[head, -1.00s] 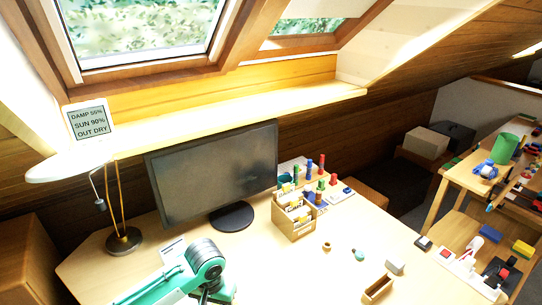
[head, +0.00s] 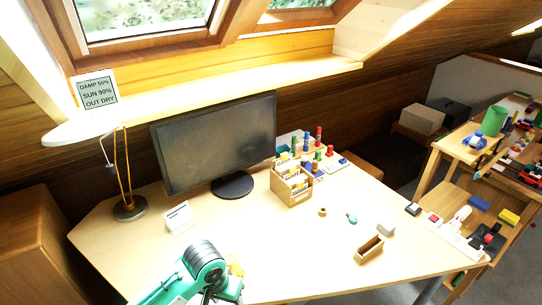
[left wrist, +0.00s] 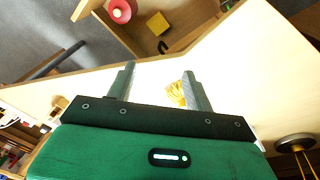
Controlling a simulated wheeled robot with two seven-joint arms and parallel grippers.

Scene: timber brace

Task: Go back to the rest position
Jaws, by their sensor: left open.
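My left arm comes in from the bottom left of the head view, and its gripper (head: 228,290) is over the near part of the desk (head: 290,238). In the left wrist view the two fingers of the left gripper (left wrist: 159,74) stand apart with nothing held between them. A small yellow thing (left wrist: 176,93) shows beside one finger, over the pale desk top; I cannot tell what it is. It also shows just behind the gripper in the head view (head: 235,265). My right gripper is not in view.
A monitor (head: 215,145), a lamp (head: 130,208) and a small white card (head: 179,216) stand on the desk. A wooden organiser (head: 291,186) and an open wooden box (head: 369,249) are farther right. A cluttered shelf unit (head: 455,195) stands beyond the desk's right end.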

